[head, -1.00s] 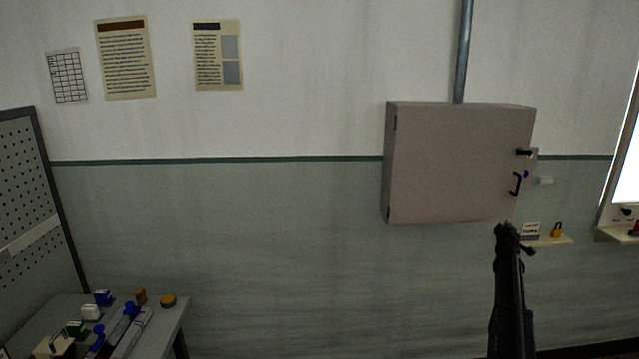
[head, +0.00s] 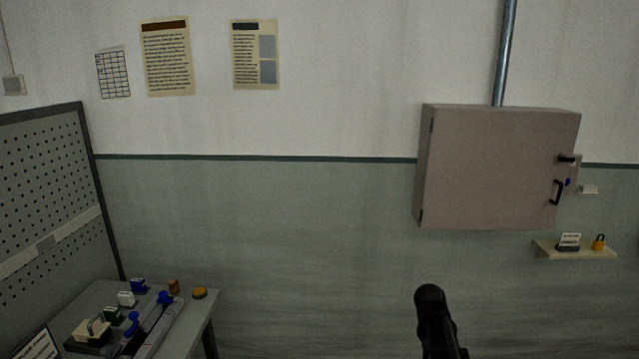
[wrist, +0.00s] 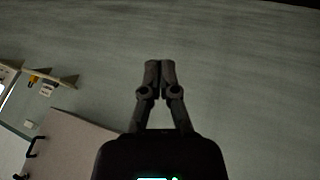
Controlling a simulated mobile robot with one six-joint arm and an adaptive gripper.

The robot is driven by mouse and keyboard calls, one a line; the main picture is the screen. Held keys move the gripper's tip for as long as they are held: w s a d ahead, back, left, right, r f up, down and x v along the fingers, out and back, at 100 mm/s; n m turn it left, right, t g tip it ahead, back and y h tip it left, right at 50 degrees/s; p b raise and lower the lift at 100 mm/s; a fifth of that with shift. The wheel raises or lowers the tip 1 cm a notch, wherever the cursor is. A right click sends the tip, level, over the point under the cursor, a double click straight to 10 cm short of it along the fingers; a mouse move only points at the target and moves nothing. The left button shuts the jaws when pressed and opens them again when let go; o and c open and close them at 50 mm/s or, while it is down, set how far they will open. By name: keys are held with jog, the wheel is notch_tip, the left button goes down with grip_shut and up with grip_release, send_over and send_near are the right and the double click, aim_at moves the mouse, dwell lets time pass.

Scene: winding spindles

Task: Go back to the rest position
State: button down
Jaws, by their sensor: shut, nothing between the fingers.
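My gripper (wrist: 160,72) shows in the wrist view with its two fingers together, shut and empty. Beyond the fingers is only the grey-green wall. In the head view a dark part of my arm rises from the bottom edge, right of the middle, below the grey wall cabinet. The fingertips cannot be made out there. The arm is apart from the cabinet and the shelf.
The closed grey cabinet (head: 497,168) hangs on the wall, its edge also at lower left in the wrist view. A small shelf (head: 577,253) holds a padlock (head: 599,242). A workbench (head: 203,312) with several small items stands at lower left beside a pegboard (head: 50,200).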

jog(key=s+a+f+g+y, duration=0.1)
jog(key=s+a+g+y, duration=0.1)
jog(key=s+a, duration=0.6)
jog(key=s+a+f+n+g+y, duration=0.1)
jog(key=s+a+g+y, duration=0.1)
jog(key=s+a, duration=0.6)
jog(key=shift+s+f, duration=0.25)
jog(key=shift+s, duration=0.05)
